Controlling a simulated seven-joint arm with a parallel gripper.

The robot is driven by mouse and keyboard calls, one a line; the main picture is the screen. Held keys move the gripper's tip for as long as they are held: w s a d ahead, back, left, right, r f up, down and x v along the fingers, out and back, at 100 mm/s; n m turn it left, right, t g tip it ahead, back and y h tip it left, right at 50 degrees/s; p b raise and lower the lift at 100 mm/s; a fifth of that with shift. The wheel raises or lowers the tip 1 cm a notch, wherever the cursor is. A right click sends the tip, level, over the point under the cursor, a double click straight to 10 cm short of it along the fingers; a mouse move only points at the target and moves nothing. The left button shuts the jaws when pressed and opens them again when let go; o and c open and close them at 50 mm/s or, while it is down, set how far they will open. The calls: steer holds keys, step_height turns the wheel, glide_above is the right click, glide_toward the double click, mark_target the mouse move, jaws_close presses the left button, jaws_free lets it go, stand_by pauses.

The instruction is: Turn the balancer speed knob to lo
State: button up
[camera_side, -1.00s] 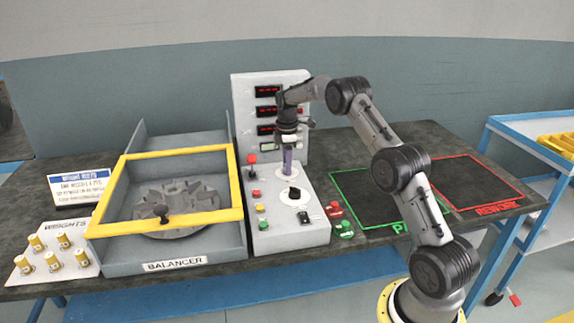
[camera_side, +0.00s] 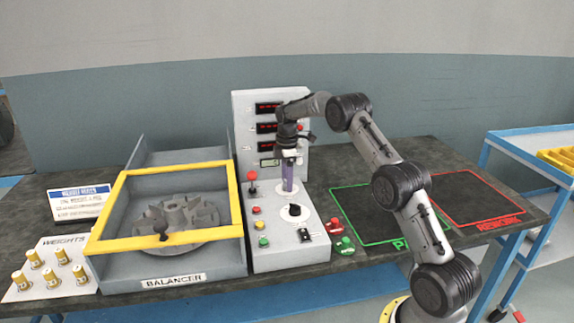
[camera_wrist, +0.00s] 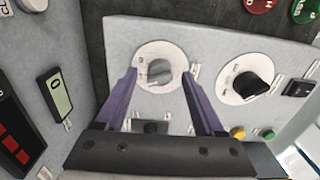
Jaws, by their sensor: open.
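The balancer control box (camera_side: 285,252) carries two round dials. One dial has a grey knob (camera_wrist: 160,72) on a white disc; in the side view my gripper hides this knob. The other has a black knob (camera_side: 295,211) nearer the front, which also shows in the wrist view (camera_wrist: 252,85). My gripper (camera_side: 288,187) points down over the grey knob's dial. In the wrist view its two purple fingers (camera_wrist: 158,74) are apart, one on each side of the grey knob. I cannot tell whether they touch it. The dial labels are too small to read.
A red-topped lever (camera_side: 252,178) stands left of my gripper. The upright display panel (camera_side: 243,125) rises close behind it. The yellow-framed balancer (camera_side: 160,243) with its rotor is at left. Red and green buttons (camera_side: 345,243) lie right of the box, beside the green-outlined area (camera_side: 375,210).

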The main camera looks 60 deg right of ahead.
step_height(320, 180, up, 13)
stand_by(0.4)
steer(key=shift+r, duration=0.1)
